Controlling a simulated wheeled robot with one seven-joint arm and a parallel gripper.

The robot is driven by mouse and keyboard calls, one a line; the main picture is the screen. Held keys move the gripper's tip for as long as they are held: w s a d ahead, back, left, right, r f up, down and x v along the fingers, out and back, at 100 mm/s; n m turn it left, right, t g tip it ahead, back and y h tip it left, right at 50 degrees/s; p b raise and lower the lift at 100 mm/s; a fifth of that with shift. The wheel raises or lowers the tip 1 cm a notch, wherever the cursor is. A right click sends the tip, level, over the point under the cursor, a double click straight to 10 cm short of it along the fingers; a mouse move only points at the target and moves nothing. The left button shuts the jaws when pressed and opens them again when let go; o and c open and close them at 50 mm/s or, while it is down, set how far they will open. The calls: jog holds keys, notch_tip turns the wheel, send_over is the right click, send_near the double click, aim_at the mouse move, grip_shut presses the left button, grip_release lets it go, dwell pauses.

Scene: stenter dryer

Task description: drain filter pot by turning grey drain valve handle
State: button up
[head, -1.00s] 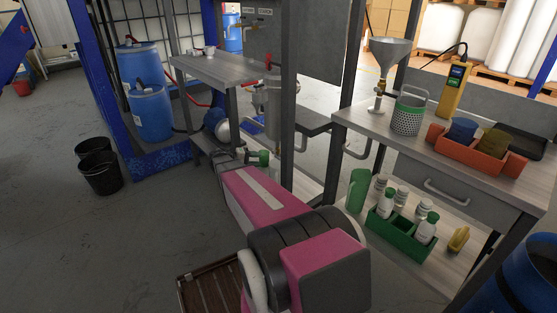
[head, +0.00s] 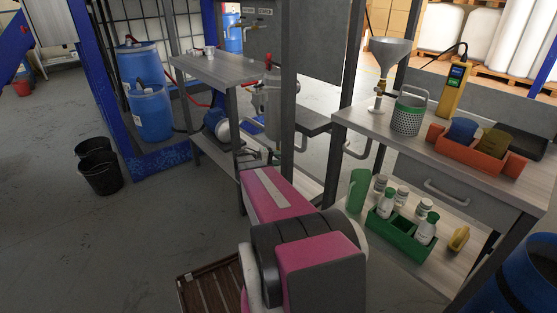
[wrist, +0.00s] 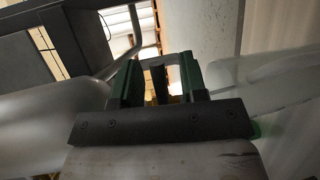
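The filter pot (head: 266,104) is a grey metal cylinder behind the frame post, with a red valve handle (head: 268,62) above it. In the head view my arm and the post cover its lower part, and I cannot make out the grey drain valve handle. In the wrist view my gripper (wrist: 160,82) shows two green fingers held apart with a gap between them. A light grey bar shows across the gap near the fingertips; I cannot tell whether it is the handle or whether it touches the fingers.
A grey post (head: 289,100) stands close beside my arm. A metal shelf (head: 215,68) is left of the pot. The workbench (head: 365,122) on the right holds a funnel (head: 390,52) and a perforated basket (head: 408,115). Black buckets (head: 100,172) stand on open floor at left.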

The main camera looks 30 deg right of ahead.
grip_shut()
jog(key=shift+f, duration=0.1)
jog(key=shift+w+a+f+m+t+y, duration=0.1)
jog(key=shift+w+f+m+t+y, duration=0.25)
jog(key=shift+f+m+t, duration=0.5)
jog(key=shift+w+a+f+m+t+y, duration=0.15)
jog(key=shift+f+m+t+y, duration=0.3)
jog(key=shift+m, duration=0.85)
jog(key=shift+w+d+f+m+t+y, duration=0.1)
jog(key=shift+w+f+m+t+y, duration=0.3)
jog(key=shift+f+m+t, duration=0.45)
jog(key=shift+r+m, duration=0.1)
jog(key=shift+m, duration=0.2)
